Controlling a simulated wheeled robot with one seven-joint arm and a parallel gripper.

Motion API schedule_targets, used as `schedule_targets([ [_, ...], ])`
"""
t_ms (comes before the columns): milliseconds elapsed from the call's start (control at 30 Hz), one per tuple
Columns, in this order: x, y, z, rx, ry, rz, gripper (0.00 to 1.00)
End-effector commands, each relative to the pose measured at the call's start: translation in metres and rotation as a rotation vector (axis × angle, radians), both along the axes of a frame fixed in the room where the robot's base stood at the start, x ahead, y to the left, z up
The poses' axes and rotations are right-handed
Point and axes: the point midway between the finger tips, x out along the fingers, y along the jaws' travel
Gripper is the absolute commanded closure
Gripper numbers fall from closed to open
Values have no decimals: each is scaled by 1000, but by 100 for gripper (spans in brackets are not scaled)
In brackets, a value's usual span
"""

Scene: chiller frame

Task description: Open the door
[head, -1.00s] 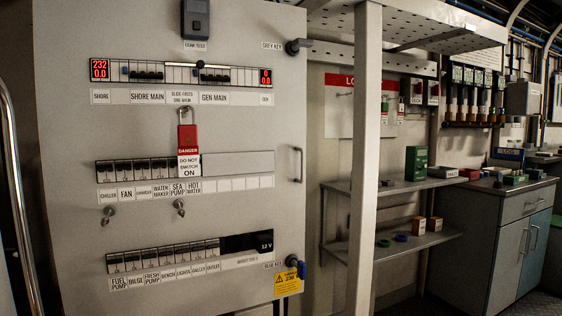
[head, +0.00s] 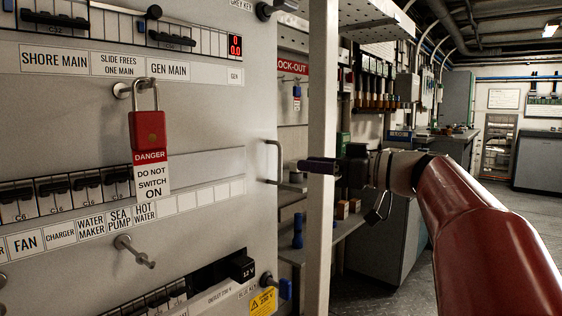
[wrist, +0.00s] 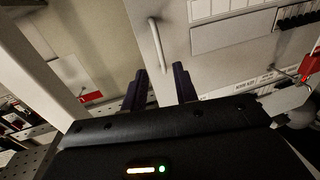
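The grey panel door (head: 215,130) fills the left of the head view and looks shut. Its pale bar handle (head: 279,162) stands upright near the right edge. My gripper (head: 302,165) is just right of the handle, pointing at it, with a small gap. In the wrist view my gripper (wrist: 161,74) has its two dark fingers apart, and the handle (wrist: 156,45) lies ahead, in line with the space between them. I see no grip on it. A blue key switch (head: 285,289) and a grey key switch (head: 275,9) sit at the door's edge.
A red padlock (head: 148,131) with a danger tag hangs on the panel. A pale upright post (head: 319,240) stands right of the door, close to my gripper. Shelves and a grey cabinet (head: 385,240) lie behind my arm. Open floor shows at the far right.

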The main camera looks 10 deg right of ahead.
Motion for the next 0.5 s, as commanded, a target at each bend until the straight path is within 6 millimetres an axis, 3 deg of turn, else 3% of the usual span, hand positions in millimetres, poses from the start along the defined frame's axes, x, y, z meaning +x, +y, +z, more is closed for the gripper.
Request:
schedule_targets([
  [233,27,32,1,1,4,4,71],
  [500,42,48,0,0,4,1,71],
])
